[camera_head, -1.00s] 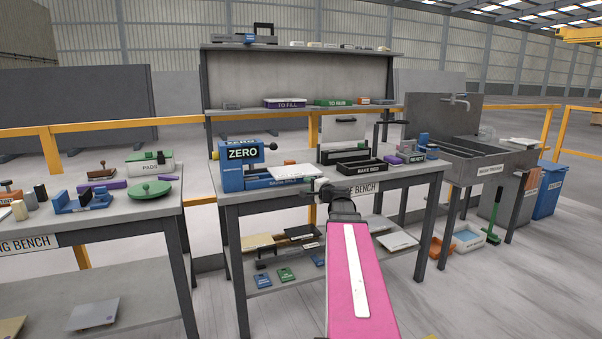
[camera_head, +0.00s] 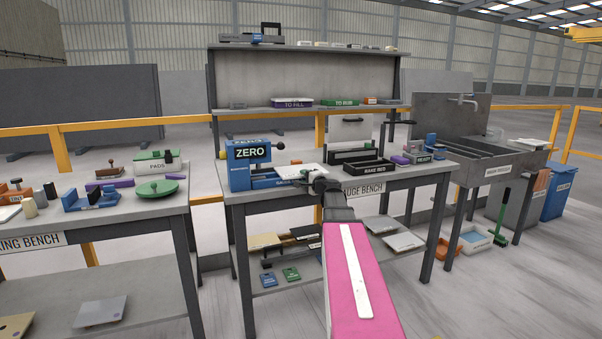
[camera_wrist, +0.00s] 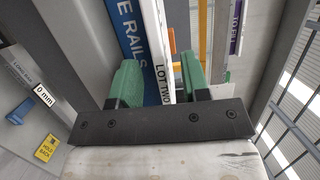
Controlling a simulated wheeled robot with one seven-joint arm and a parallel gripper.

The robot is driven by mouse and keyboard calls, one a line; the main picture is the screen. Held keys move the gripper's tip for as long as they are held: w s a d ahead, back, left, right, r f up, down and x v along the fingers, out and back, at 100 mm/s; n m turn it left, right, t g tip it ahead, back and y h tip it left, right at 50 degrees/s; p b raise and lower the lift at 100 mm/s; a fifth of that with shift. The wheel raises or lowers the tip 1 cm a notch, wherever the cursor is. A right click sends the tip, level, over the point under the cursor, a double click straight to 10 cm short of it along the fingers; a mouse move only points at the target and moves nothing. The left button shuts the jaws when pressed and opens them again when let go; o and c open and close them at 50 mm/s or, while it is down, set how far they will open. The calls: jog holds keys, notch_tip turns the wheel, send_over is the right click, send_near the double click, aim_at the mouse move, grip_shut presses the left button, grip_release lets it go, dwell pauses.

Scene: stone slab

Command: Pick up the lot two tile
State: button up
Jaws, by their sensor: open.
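The lot two tile (camera_head: 297,171) is a pale, flat slab resting on the blue gauge (camera_head: 238,178) on the gauge bench. In the wrist view its edge (camera_wrist: 164,78) carries the words "LOT TWO" and stands between the two green fingers of my gripper (camera_wrist: 161,80). The jaws are open, with the tile edge nearer the middle than either finger. In the head view my gripper (camera_head: 322,184) is at the front right of the tile, and its dark wrist hides the fingertips. The blue rails (camera_wrist: 128,30) lie beside the tile in the wrist view.
The upright "ZERO" block (camera_head: 247,153) stands left of the tile. Black trays, one marked "BAKE BED" (camera_head: 366,171), stand to the right. A shelf (camera_head: 225,112) runs behind. The lower shelf of the bench holds several plates. A sink (camera_head: 480,150) stands right of the bench.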

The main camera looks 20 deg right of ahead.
jog(key=shift+w+a, duration=0.1)
jog(key=shift+w, duration=0.4)
grip_shut()
jog(key=shift+r, duration=0.15)
notch_tip(320, 180, up, 10)
dwell(0.3)
jog(key=shift+s, duration=0.1)
dwell(0.4)
